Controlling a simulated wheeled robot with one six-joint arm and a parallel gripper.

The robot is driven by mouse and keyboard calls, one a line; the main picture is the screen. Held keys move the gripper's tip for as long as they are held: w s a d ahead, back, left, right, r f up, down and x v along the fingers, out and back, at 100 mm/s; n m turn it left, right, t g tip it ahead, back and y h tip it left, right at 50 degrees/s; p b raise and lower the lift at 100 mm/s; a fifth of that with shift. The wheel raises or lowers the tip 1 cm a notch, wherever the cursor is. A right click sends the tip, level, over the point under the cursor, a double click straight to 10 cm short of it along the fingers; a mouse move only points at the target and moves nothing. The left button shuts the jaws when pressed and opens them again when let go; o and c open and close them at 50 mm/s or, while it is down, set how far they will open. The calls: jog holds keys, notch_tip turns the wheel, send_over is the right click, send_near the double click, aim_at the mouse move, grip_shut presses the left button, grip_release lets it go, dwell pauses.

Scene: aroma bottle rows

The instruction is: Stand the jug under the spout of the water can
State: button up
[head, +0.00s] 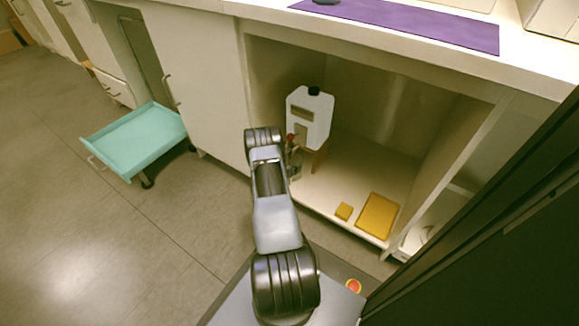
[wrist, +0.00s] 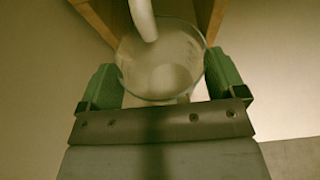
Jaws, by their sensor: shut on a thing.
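The white water can (head: 309,118) with a black cap stands raised on a wooden stand (head: 318,158) inside the open cabinet. A red tap part (head: 291,138) shows at its lower front. In the wrist view, the clear jug (wrist: 160,70) is between the green fingers of my gripper (wrist: 160,88), which is shut on it. A pale spout (wrist: 143,18) comes down from the top and its end overlaps the jug's open mouth. My arm hides much of the gripper and jug in the head view. I cannot tell whether the jug's base touches the shelf.
A yellow sponge (head: 344,211) and a yellow board (head: 378,216) lie on the cabinet floor to the right. The cabinet's white side wall (head: 460,172) bounds the right. A teal tray cart (head: 137,138) stands on the floor at left.

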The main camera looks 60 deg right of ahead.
jog(key=shift+f, duration=0.15)
jog(key=o, duration=0.9)
